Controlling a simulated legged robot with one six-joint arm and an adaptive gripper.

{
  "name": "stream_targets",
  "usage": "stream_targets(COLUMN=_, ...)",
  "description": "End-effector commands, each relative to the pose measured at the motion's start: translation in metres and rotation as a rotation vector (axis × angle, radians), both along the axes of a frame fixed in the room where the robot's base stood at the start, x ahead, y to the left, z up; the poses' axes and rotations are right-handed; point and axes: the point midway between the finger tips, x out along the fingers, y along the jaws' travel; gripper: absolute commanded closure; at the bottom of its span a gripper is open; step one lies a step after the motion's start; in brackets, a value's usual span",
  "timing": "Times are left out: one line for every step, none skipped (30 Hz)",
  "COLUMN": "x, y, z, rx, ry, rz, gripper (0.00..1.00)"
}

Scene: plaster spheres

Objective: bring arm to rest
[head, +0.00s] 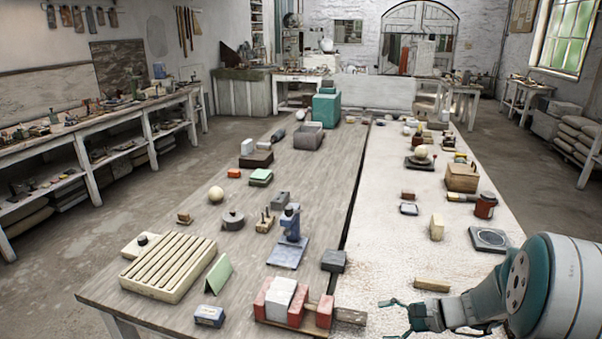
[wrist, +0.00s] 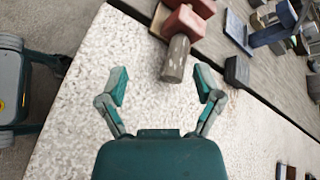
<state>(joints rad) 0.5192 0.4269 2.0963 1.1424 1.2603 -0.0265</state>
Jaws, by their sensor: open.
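My gripper (head: 390,318) is over the near edge of the white right-hand tabletop (head: 385,270), low in the head view. In the wrist view my gripper (wrist: 162,88) has its two teal fingers spread wide with nothing between them. A round wooden handle (wrist: 176,60) lies just beyond the fingertips, apart from them. A pale plaster sphere (head: 216,194) sits on the grey wooden tabletop (head: 320,180). Another pale sphere (head: 421,152) rests farther back on the right.
Red blocks with a pale block (head: 281,298) stand left of my gripper; the wooden handle (head: 350,316) sticks out there. A wooden block (head: 432,285) lies just beyond my gripper. A ridged cream tray (head: 168,268) and blue stand (head: 290,240) are farther left.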

Motion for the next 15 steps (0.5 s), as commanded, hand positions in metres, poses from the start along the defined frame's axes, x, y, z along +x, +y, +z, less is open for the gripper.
stream_targets(x=-0.009, y=0.012, z=0.014, rx=-0.06, ry=-0.024, rz=0.057, gripper=0.16)
stream_targets(x=-0.015, y=0.018, z=0.019, rx=-0.095, ry=-0.033, rz=0.091, gripper=0.16)
stream_targets(x=-0.023, y=0.024, z=0.026, rx=-0.142, ry=-0.047, rz=0.135, gripper=0.16)
stream_targets(x=-0.029, y=0.029, z=0.031, rx=-0.178, ry=-0.059, rz=0.166, gripper=0.16)
stream_targets(x=-0.035, y=0.034, z=0.036, rx=-0.213, ry=-0.07, rz=0.198, gripper=0.16)
stream_targets(x=-0.043, y=0.039, z=0.042, rx=-0.262, ry=-0.087, rz=0.239, gripper=0.16)
stream_targets(x=-0.05, y=0.043, z=0.047, rx=-0.297, ry=-0.1, rz=0.268, gripper=0.16)
stream_targets(x=-0.056, y=0.047, z=0.051, rx=-0.334, ry=-0.114, rz=0.298, gripper=0.16)
stream_targets(x=-0.064, y=0.051, z=0.057, rx=-0.383, ry=-0.134, rz=0.336, gripper=0.16)
stream_targets(x=-0.071, y=0.054, z=0.061, rx=-0.419, ry=-0.149, rz=0.364, gripper=0.16)
stream_targets(x=-0.077, y=0.056, z=0.065, rx=-0.456, ry=-0.165, rz=0.392, gripper=0.16)
stream_targets(x=-0.085, y=0.059, z=0.07, rx=-0.506, ry=-0.187, rz=0.428, gripper=0.16)
stream_targets(x=-0.091, y=0.061, z=0.073, rx=-0.543, ry=-0.204, rz=0.453, gripper=0.16)
stream_targets(x=-0.097, y=0.062, z=0.077, rx=-0.58, ry=-0.222, rz=0.48, gripper=0.16)
stream_targets(x=-0.105, y=0.064, z=0.082, rx=-0.631, ry=-0.246, rz=0.511, gripper=0.16)
